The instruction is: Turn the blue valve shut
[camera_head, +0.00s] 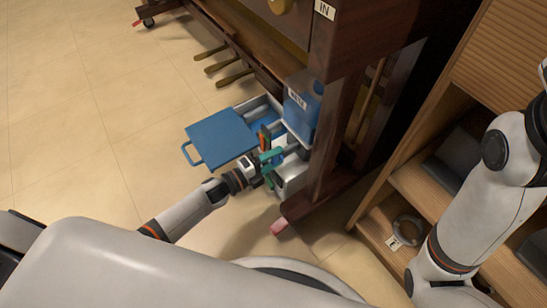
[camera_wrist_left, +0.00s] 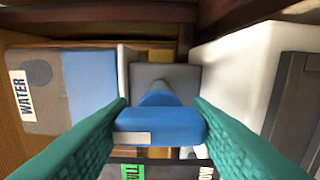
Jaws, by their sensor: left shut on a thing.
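The blue valve (camera_wrist_left: 160,124) has a wide flat handle on a rounded blue stem, in front of a grey block. In the left wrist view, the handle sits crosswise between the green fingers of my left gripper (camera_wrist_left: 161,116), which is shut on it. In the head view, my left gripper (camera_head: 270,168) reaches in low beside the piano, and I cannot make out the valve there. A green label (camera_wrist_left: 132,172), apparently reading FULL, lies below the handle. My right arm shows at the right, but its gripper is not in view.
A blue tank (camera_head: 302,110) stands beyond my left gripper; its WATER label (camera_wrist_left: 21,93) shows left of the valve. A white box (camera_wrist_left: 235,70) is close on the right. A blue panel (camera_head: 222,136) lies left. A dark wooden piano leg (camera_head: 325,170) stands close right.

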